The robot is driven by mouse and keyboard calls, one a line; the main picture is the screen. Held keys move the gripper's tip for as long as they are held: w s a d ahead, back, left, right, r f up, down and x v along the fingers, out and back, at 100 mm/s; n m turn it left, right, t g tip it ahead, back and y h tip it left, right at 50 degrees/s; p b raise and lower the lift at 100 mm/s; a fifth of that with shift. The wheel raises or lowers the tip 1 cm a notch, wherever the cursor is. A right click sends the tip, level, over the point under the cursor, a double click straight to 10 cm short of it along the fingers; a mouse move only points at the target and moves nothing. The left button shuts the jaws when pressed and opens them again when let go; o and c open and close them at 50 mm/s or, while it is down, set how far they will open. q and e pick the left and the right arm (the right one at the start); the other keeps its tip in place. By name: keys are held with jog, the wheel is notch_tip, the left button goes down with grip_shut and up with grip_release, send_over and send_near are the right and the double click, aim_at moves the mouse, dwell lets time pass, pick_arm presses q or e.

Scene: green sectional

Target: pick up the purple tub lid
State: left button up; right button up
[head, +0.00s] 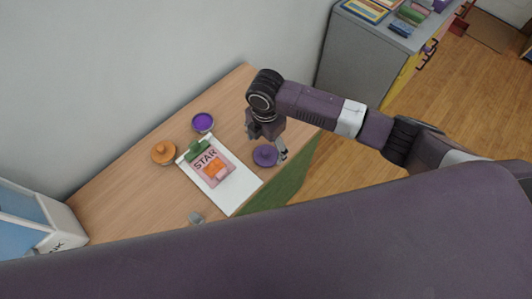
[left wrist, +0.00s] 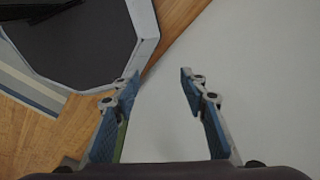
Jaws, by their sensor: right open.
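The purple tub lid (head: 265,156) lies on the wooden table near its right front edge in the head view. My right gripper (head: 267,143) is open, its fingers spread above and beside the lid. One finger is close to the lid's right side; whether it touches cannot be told. The gripper partly overlaps the lid's upper part. A tub with purple contents (head: 203,122) stands further left. My left gripper (left wrist: 158,84) is open and empty in the left wrist view, away from the lid.
A white clipboard (head: 238,192) with a STAR sheet and a small orange item lies left of the lid. An orange lid (head: 164,153) and a small grey object (head: 195,217) are also on the table (head: 125,190). A grey cabinet (head: 345,60) stands at the back right.

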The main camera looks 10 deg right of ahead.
aim_at(266, 152)
jog(key=shift+d+f+p, duration=0.1)
jog(key=shift+f+p, duration=0.4)
jog(key=shift+f, duration=1.55)
jog(key=c, duration=0.9)
